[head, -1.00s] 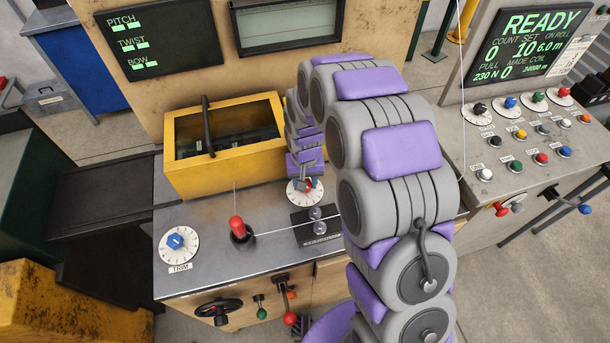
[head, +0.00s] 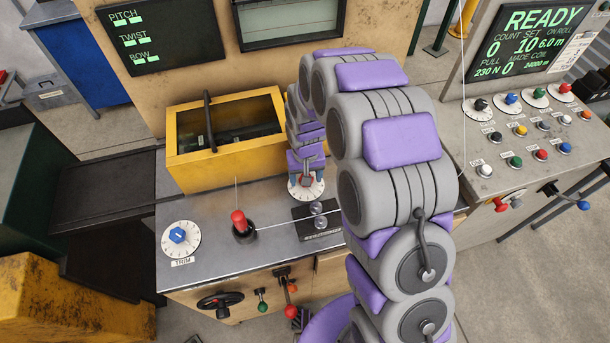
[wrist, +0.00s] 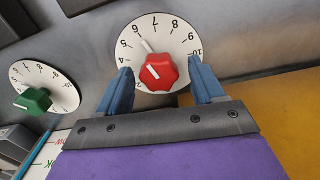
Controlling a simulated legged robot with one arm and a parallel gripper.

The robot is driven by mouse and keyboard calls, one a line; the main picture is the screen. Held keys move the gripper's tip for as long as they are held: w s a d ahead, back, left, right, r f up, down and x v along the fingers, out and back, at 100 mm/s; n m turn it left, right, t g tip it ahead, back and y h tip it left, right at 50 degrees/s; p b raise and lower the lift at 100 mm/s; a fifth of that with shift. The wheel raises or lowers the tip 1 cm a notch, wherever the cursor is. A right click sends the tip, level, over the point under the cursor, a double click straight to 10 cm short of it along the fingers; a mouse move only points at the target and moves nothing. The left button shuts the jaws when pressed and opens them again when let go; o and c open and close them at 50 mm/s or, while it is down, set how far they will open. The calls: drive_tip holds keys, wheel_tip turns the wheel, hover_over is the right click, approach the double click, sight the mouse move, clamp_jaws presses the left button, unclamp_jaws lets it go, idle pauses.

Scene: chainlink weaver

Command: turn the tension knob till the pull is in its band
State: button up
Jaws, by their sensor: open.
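A red knob (wrist: 158,72) sits on a white numbered dial (wrist: 183,48) in the wrist view. My gripper (wrist: 160,88) is open, one blue finger at each side of the dial's near half, with gaps between fingers and knob. In the head view the gripper (head: 305,180) is over the same dial (head: 314,192) and hides most of the knob. The screen (head: 530,42) reads READY and PULL 230 N. A white plate (wrist: 52,152) with red and green lettering is cut off at the wrist view's lower left.
A green knob (wrist: 33,100) on another dial is left of the red one.

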wheel_tip(320, 180, up, 17)
drive_tip(key=p, duration=0.2)
idle(0.3)
drive_tip(key=shift+r, duration=0.1)
drive_tip(key=s+d+r+m, duration=0.1)
drive_tip(key=s+d+r, duration=0.2)
drive_tip(key=s+d, duration=0.35)
drive_tip(key=s+d+r, duration=0.4)
drive_tip(key=s, duration=0.5)
drive_tip(key=s+d+g, duration=0.1)
drive_tip(key=s+d, duration=0.1)
drive_tip(key=s, duration=0.6)
drive_tip(key=s+d+m+b, duration=0.1)
drive_tip(key=s, duration=0.8)
drive_tip(key=shift+d+f+g, duration=0.3)
drive_tip(key=shift+d+g, duration=0.1)
